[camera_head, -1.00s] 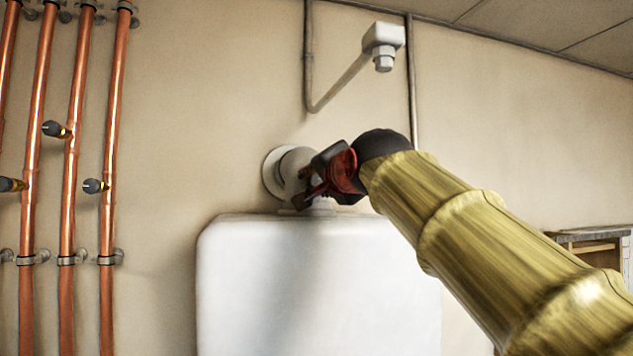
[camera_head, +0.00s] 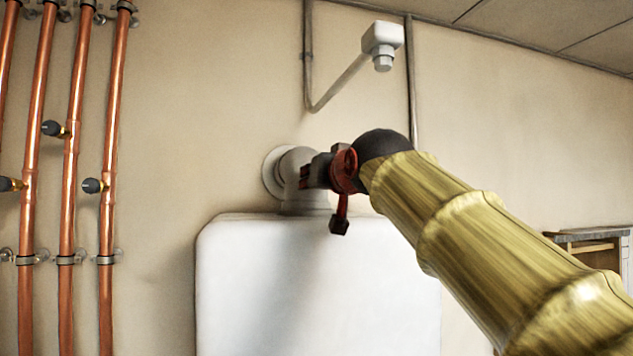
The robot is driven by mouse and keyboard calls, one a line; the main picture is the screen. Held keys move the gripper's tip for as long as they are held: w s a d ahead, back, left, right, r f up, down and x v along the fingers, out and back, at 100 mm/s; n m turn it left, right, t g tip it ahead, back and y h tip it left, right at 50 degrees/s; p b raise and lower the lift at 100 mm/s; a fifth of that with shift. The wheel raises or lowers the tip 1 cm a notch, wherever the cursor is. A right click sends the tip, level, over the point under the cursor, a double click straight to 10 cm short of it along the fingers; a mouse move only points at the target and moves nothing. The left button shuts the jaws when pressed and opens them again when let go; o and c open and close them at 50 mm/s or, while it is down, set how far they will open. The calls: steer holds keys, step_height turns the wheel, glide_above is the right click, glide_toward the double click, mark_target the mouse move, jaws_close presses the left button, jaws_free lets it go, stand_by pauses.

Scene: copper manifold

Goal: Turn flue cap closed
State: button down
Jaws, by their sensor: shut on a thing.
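The white flue elbow (camera_head: 294,180) rises from the top of the white boiler casing (camera_head: 290,270) and bends back to a round plate on the wall. I take this fitting to be the flue cap, as no separate cap shows. My gripper (camera_head: 318,188), dark with red parts, is at the right side of the elbow and overlaps it in the picture. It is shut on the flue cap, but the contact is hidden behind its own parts. One dark-tipped red part hangs down in front of the casing's top edge.
Copper pipes (camera_head: 75,150) with dark-knobbed valves run up the wall at the left. A white box fitting (camera_head: 382,43) and thin grey conduit are on the wall above. A wooden cabinet (camera_head: 590,240) stands at the far right. The wall between pipes and boiler is clear.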

steer(key=shift+n, duration=1.6)
steer(key=c, duration=1.5)
jaws_free()
steer(key=shift+s, duration=0.1)
steer(key=s+d, duration=0.2)
steer(key=s, duration=0.9)
steer(key=shift+s+d, duration=0.2)
steer(key=shift+s, duration=0.1)
